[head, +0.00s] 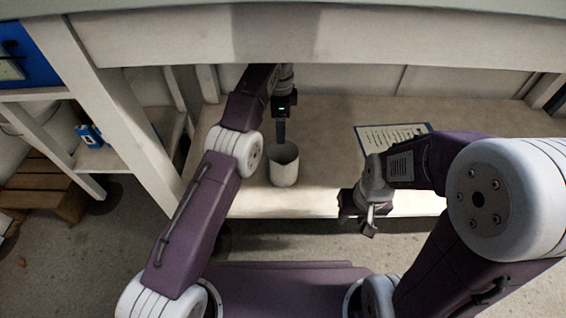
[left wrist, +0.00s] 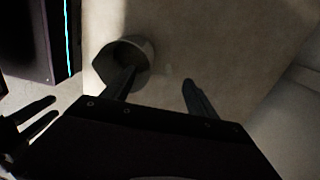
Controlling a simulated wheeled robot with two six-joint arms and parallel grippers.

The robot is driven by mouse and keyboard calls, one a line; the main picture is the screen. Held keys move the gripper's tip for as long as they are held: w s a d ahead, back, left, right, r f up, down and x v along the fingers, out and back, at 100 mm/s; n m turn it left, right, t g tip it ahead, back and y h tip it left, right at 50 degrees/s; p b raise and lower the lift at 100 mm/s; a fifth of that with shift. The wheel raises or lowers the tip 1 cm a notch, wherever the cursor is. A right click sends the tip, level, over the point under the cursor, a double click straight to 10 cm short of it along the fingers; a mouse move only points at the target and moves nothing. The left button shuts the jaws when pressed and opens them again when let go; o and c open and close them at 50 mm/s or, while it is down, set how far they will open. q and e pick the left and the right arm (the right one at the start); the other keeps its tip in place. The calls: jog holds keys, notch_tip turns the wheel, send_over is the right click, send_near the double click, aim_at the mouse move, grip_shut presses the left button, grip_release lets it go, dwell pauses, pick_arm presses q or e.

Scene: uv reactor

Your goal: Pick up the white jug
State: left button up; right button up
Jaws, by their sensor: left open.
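The white jug (head: 284,172) stands upright on the pale shelf board, its round mouth facing up. In the left wrist view the jug (left wrist: 143,44) shows at the upper left, partly behind one finger. My left gripper (head: 281,133) is at the jug's far side in the head view. It is open, and in the left wrist view the fingers (left wrist: 162,84) are apart with nothing between them. One finger overlaps the jug's mouth; I cannot tell whether it is above or inside it. My right gripper (head: 358,212) is over the shelf's front edge, open and empty.
A clipboard with a sheet (head: 393,136) lies on the board to the right of the jug. A wide beam (head: 320,35) runs above the shelf. A side post (head: 115,110) stands at left, with a blue box (head: 90,135) beyond it. The board between jug and clipboard is clear.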

pick_arm(q)
notch_tip(320, 180, down, 3)
jog(key=shift+r+b, duration=0.1)
jog(key=shift+b, duration=0.35)
jog(key=shift+r, duration=0.1)
jog(key=b, duration=0.3)
send_over(283, 159)
jog(key=w, duration=0.2)
notch_tip(283, 159, down, 5)
jog(key=shift+w+a+f, duration=0.1)
jog(key=shift+f, duration=0.1)
jog(key=shift+r, duration=0.2)
jog(key=shift+c, duration=0.2)
grip_shut()
pick_arm(e)
notch_tip(283, 159, down, 5)
jog(key=shift+r, duration=0.15)
